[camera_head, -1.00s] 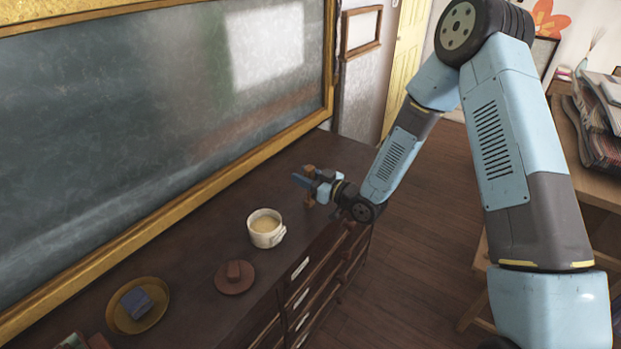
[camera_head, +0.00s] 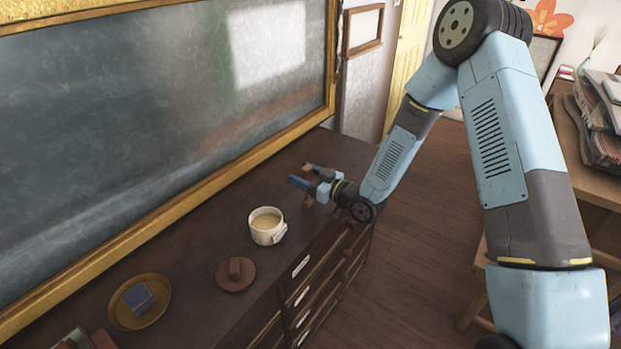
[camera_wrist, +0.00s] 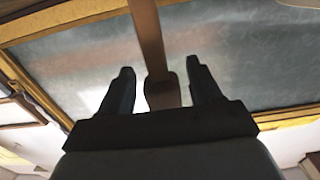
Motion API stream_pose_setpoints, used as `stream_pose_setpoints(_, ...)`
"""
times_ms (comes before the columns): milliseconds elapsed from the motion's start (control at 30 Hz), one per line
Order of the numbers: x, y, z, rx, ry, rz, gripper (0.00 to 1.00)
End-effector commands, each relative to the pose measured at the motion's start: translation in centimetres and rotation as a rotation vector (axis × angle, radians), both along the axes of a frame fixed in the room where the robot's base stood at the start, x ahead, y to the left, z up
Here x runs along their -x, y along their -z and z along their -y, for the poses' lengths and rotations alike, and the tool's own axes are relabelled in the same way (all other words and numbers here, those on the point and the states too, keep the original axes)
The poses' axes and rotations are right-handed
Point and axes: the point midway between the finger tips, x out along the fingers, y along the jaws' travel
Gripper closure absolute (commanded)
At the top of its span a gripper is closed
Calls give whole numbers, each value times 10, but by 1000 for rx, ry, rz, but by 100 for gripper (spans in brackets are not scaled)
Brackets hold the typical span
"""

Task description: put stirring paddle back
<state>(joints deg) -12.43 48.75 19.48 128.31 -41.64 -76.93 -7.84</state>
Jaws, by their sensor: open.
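The brown wooden stirring paddle shows in the wrist view (camera_wrist: 148,30) as a long strip with a wider piece between my fingers. In the head view, small brown parts of the paddle (camera_head: 307,201) show at my gripper (camera_head: 303,180), above the far end of the dark cabinet top. My gripper is open, its two dark fingers on either side of the paddle with gaps showing in the wrist view (camera_wrist: 160,64). Whether the paddle rests on anything is hidden. A white pot (camera_head: 267,238) with beige contents stands uncovered nearer on the cabinet.
The dark cabinet top (camera_head: 195,235) runs along a gold-framed chalkboard (camera_head: 130,120). A round brown lid (camera_head: 222,280) lies before the pot. A yellow dish (camera_head: 158,309) holds a blue block (camera_head: 138,297).

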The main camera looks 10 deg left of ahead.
Motion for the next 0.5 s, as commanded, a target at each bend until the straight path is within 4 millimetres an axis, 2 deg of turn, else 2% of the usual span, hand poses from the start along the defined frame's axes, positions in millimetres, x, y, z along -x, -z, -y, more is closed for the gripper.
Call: stream_pose_setpoints(500, 33, 0, 84, 1, 4, -2, 36)
